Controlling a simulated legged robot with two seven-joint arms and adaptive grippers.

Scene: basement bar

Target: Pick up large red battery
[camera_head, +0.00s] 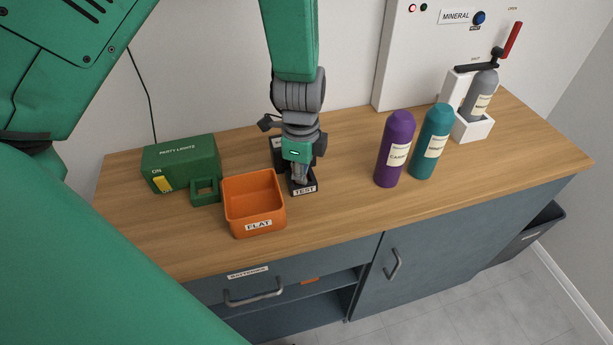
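No large red battery shows clearly in the head view. My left gripper (300,172) points down over a small black holder (304,190) labelled TEST on the wooden counter. Its fingertips are at or just inside the holder, and they are too small and dark to show whether they are apart or hold something. The inside of the holder is mostly hidden by the gripper. An orange bin (254,204) labelled FLAT stands just left of the holder and looks empty. My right gripper is not in view.
A green PARTY LIGHTS box (180,163) with an open green frame (205,191) stands left of the bin. Purple (394,149) and teal (431,141) bottles stand right, before a white dispenser (474,125). Counter (345,205) between holder and bottles is clear.

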